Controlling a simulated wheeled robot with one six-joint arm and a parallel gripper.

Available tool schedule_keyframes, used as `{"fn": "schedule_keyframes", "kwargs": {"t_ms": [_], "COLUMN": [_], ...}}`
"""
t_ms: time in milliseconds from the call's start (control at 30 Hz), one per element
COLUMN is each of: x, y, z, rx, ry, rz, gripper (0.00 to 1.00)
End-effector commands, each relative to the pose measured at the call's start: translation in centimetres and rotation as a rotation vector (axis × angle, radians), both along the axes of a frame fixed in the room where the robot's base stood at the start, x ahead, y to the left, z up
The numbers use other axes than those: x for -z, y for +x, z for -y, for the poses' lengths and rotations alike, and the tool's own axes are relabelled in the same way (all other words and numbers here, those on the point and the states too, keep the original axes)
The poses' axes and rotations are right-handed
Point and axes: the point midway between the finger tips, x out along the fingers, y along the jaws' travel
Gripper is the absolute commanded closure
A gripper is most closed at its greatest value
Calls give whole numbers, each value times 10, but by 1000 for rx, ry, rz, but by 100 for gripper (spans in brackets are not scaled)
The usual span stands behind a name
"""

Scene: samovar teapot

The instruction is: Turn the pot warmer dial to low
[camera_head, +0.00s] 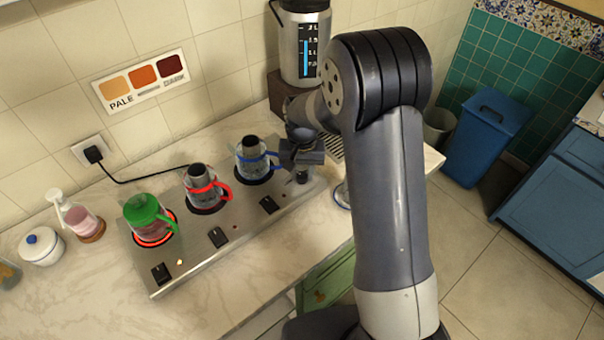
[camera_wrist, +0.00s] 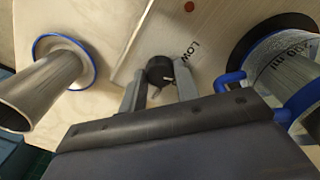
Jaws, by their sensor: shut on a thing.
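The pot warmer dial (camera_wrist: 160,70) is a small dark round knob with a light mark, on the metal warmer plate (camera_wrist: 205,25). The word LOW (camera_wrist: 191,50) is printed on the plate, up and right of the dial in the wrist view. My gripper (camera_wrist: 159,82) has one finger on each side of the dial and is shut on it. I cannot tell for sure where the dial's mark points. In the head view my gripper (camera_head: 301,168) is at the right end of the warmer (camera_head: 240,225), and it largely hides the dial.
Three pots stand on the warmer: one with a green lid (camera_head: 142,208), one with a red handle (camera_head: 203,182), one with a blue handle (camera_head: 252,155). The blue handle (camera_wrist: 232,80) is close to my gripper. A metal cylinder on a blue-rimmed saucer (camera_wrist: 42,90) stands left in the wrist view.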

Motion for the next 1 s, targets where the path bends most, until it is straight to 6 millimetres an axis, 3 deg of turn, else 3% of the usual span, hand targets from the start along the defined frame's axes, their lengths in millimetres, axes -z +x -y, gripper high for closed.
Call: {"fn": "schedule_keyframes", "kwargs": {"t_ms": [600,1000], "x": [1,0], "y": [0,0], "z": [0,0], "rx": [-539,-704], "ry": [0,0], "rz": [0,0], "gripper": [93,93]}}
